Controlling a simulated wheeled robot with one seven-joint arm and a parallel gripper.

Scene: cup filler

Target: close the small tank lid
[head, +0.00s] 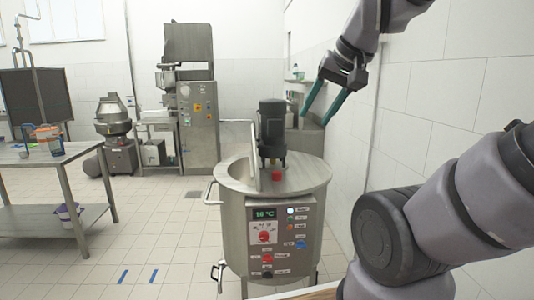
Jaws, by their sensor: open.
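The small tank (231,214) is a round steel vessel with a control panel on its front. Its lid (254,158) stands raised, nearly upright and almost edge-on, beside the black motor (271,130) on top. The left half of the tank's top is uncovered, and its inside shows there. The right half is a fixed flat cover (309,176). My gripper (314,118) is in the upper right, its two teal fingers apart and pointing down-left. It is empty and appears right of the lid and motor, with clear space between.
A tiled wall (430,95) runs close along the right side. A steel table (50,158) with small items stands at left. Tall steel machines (190,95) stand behind. The floor left of the tank is open.

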